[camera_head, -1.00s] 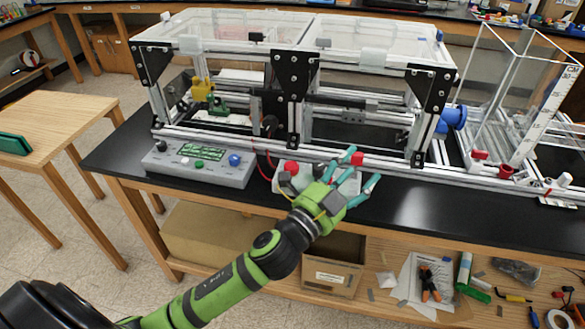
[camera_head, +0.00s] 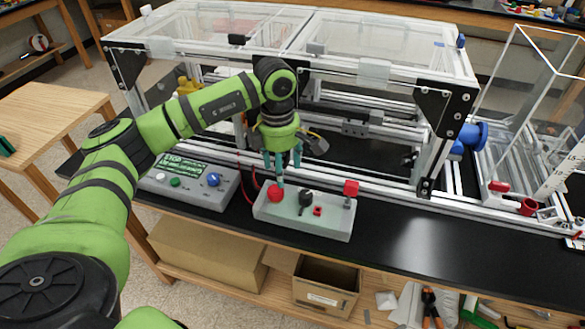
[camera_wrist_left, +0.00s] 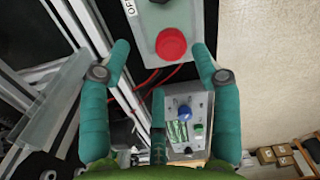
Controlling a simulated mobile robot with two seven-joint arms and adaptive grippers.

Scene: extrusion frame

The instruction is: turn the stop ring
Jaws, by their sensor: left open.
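The stop ring shows as a round red knob (camera_head: 275,192) at the left end of a pale grey control box (camera_head: 325,228) on the bench. In the left wrist view the red knob (camera_wrist_left: 171,45) lies between and beyond my open fingertips, on the box's face. My left gripper (camera_head: 282,170) points down just above the knob, with its teal fingers spread and empty. In the head view one finger overlaps the knob's upper edge; I cannot tell whether they touch. My right gripper is not in view.
The extrusion frame (camera_head: 385,188) rises close behind. The black bench is clear to the right.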

